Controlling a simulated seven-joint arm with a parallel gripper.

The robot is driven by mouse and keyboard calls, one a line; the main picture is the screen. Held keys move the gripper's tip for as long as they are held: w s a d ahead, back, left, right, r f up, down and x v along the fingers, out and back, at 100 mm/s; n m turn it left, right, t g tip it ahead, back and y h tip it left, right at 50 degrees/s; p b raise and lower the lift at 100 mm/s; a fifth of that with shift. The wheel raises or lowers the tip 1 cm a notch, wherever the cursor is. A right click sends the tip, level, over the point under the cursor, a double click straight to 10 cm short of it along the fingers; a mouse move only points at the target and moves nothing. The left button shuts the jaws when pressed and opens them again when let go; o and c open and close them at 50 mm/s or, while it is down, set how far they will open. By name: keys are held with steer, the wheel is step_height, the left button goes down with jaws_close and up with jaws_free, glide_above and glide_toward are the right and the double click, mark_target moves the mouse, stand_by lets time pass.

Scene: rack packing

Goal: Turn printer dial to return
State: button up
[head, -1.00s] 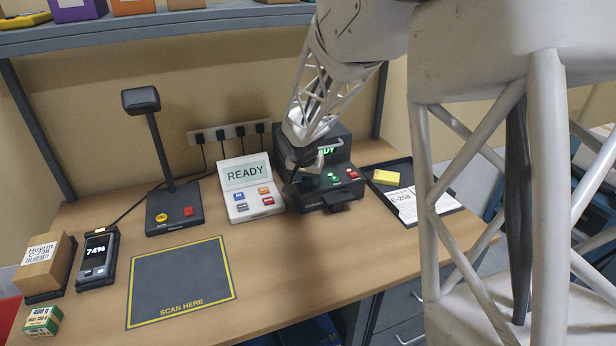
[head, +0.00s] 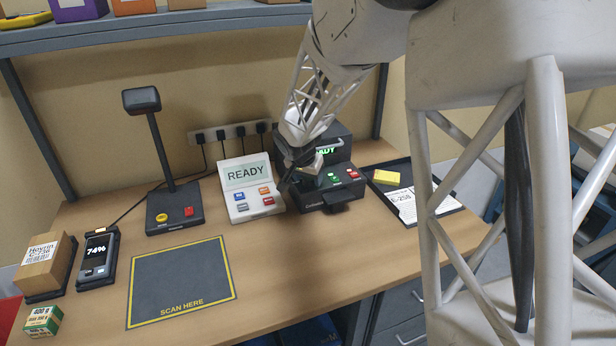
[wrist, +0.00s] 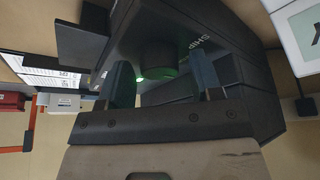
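The black label printer (head: 345,190) stands at the back right of the table, with a lit green READY display, partly hidden, and red and green buttons. In the wrist view its dark body (wrist: 150,25) fills the upper middle, with the word SHIP beside a round dark dial (wrist: 160,62) edged in green. My gripper (wrist: 163,82) is open, its two fingers apart with the dial lying between and beyond them. I see no finger touching the dial. In the head view my gripper (head: 287,183) is at the printer's left front and hides the dial.
A white panel (head: 240,205) reading READY stands close to the printer's left. A black tray (head: 440,205) with papers lies to its right. A stand scanner (head: 170,222), a handheld device (head: 97,262) and a dark scan mat (head: 180,285) lie further left.

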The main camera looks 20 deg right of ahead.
steer(key=shift+r, duration=0.2)
steer(key=v, duration=0.7)
steer(key=shift+s+a+r, duration=0.1)
steer(key=shift+r, duration=0.1)
stand_by(0.7)
steer(key=s+a+r+n+y, duration=0.1)
steer(key=s+a+r+n, duration=0.1)
steer(key=s, duration=1)
steer(key=s+a+r+n+y, duration=0.1)
steer(key=s+a+r+n, duration=0.2)
steer(key=s, duration=0.9)
steer(key=s+a+r+n+y, duration=0.1)
steer(key=s+a+r+n, duration=0.1)
steer(key=s, duration=1)
steer(key=shift+s+a+r+n+g, duration=0.1)
steer(key=shift+s+a+n+g, duration=0.05)
steer(key=shift+a+n, duration=0.35)
steer(key=shift+s+a+r+n+g, duration=0.15)
steer(key=shift+a+n, duration=0.25)
steer(key=shift+a, duration=0.2)
